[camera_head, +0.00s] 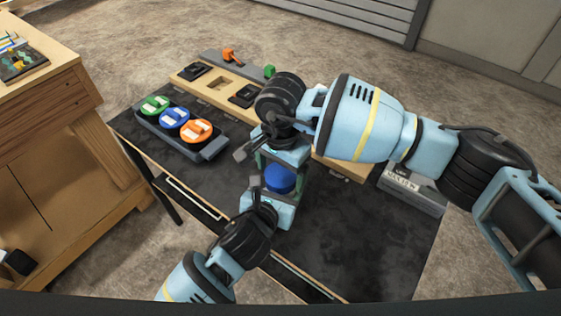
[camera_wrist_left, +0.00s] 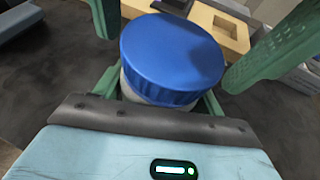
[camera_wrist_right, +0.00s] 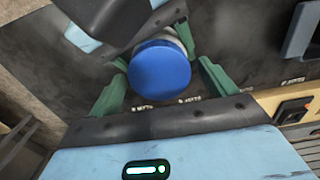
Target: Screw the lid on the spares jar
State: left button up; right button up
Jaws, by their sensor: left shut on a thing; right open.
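The spares jar (camera_wrist_left: 133,93) has a pale body, mostly hidden under the blue lid (camera_wrist_left: 172,55). The lid sits on top of the jar and looks level; I cannot tell how tightly it is seated. The lid also shows in the head view (camera_head: 279,181) and in the right wrist view (camera_wrist_right: 160,68). My left gripper (camera_head: 275,193) is shut on the jar below the lid. My right gripper (camera_head: 281,166) is over the jar, open, with its green fingers on either side of the lid and apart from it.
A dark tray (camera_head: 210,150) with green, blue and orange round pieces stands at the left of the black table (camera_head: 360,240). A wooden board (camera_head: 190,78) with black parts and a recess lies behind. A grey labelled box (camera_head: 425,203) is at the right. The front right tabletop is clear.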

jog(key=c, duration=1)
jog(key=m, duration=0.6)
jog(key=shift+m, duration=0.3)
jog(key=o, duration=1.1)
jog(key=shift+c, duration=0.2)
jog(key=shift+f, duration=0.1)
jog(key=shift+s, duration=0.15)
